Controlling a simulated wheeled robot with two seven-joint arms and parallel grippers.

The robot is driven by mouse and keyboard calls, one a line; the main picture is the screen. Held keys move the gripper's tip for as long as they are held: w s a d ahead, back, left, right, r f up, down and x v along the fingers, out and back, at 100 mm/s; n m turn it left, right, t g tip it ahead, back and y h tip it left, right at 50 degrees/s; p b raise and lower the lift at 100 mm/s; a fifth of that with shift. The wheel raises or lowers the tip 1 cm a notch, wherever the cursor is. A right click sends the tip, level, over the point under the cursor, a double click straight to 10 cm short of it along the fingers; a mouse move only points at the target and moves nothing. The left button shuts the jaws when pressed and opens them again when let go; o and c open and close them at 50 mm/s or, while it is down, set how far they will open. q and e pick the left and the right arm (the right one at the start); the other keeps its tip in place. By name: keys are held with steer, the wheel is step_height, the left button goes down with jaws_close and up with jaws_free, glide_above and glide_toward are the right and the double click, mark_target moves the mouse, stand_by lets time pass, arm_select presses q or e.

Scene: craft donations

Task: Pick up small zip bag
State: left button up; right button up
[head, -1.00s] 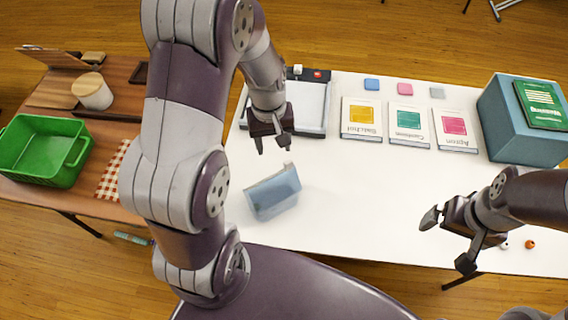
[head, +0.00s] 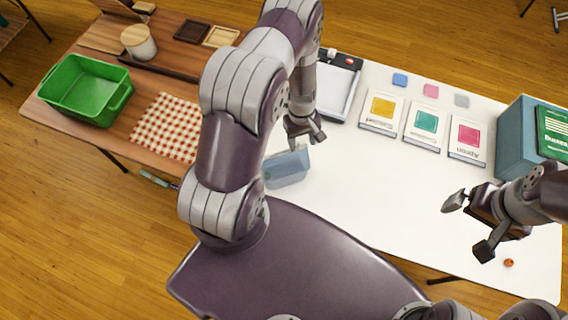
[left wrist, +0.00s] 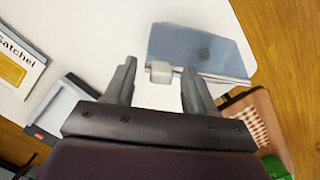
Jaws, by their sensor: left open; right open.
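The small zip bag (head: 287,168) is a translucent blue-grey pouch standing on the white table, near its left edge. Its lower left part is hidden behind my left arm in the head view. My left gripper (head: 303,140) is open just above and behind the bag. In the left wrist view the bag (left wrist: 199,52) lies beyond the fingertips, and its pale pull tab (left wrist: 160,72) sits between the two open fingers (left wrist: 158,80). I cannot tell whether the fingers touch it. My right gripper (head: 468,222) is open and empty over the right part of the table.
Three labelled cards, including a yellow one (head: 381,110), lie behind with small coloured blocks. A blue-grey box (head: 513,140) with a green book stands at right. A black-edged tray (head: 340,85) is at the back. A wooden table at left holds a green bin (head: 88,90) and checkered cloth (head: 166,126).

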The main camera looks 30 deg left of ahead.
arm_select(q)
steer(key=shift+s, duration=0.1)
jaws_close()
steer(key=shift+r, duration=0.15)
